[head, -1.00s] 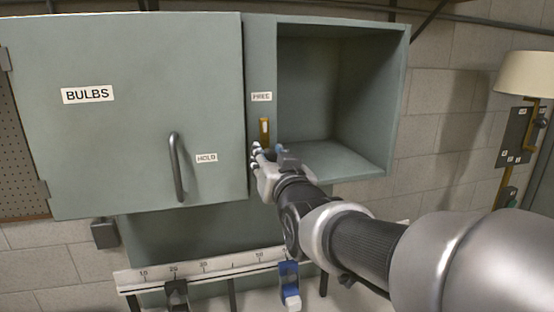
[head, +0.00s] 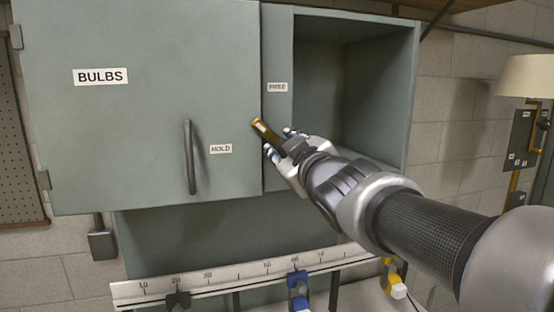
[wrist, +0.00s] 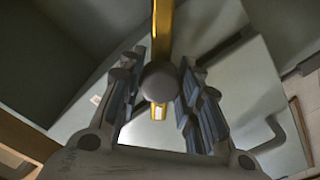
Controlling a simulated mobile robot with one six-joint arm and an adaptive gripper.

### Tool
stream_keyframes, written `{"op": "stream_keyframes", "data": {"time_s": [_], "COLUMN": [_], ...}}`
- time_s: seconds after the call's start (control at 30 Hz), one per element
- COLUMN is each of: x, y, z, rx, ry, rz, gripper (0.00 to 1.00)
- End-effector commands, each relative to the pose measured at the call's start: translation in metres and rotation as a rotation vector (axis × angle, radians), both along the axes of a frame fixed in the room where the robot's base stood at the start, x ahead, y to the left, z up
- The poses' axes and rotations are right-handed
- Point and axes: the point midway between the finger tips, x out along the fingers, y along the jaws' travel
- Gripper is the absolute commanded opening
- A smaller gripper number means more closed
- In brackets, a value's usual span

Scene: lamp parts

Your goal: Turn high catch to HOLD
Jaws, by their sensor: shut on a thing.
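The high catch (head: 265,131) is a short brass bar with a pale inset on the strip beside the BULBS door. It is tilted, its upper end pointing up and left over the door's right edge. My gripper (head: 279,146) is at its lower end and shut on it. In the wrist view the brass catch (wrist: 162,35) and a grey round knob (wrist: 158,82) show between the two fingers; the exact contact is hard to see. The HOLD label (head: 221,149) is on the door, left of the catch. The FREE label (head: 277,87) is above it on the strip.
The shut BULBS door (head: 110,140) has a dark vertical handle (head: 190,157). An empty open compartment (head: 350,90) is right of the strip, behind my arm. A numbered rail (head: 235,275) with black, blue and yellow clips runs below. A lamp (head: 530,78) stands at right.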

Motion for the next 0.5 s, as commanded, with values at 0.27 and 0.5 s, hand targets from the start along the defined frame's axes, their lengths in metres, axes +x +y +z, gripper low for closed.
{"op": "stream_keyframes", "data": {"time_s": [0.27,0.5], "x": [0.0000,0.0000], "y": [0.0001,0.0000], "z": [-0.0023,-0.0021], "rx": [-0.253,-0.456], "ry": [-0.072,-0.130], "rz": [-0.001,-0.001], "gripper": [0.00,0.00]}}
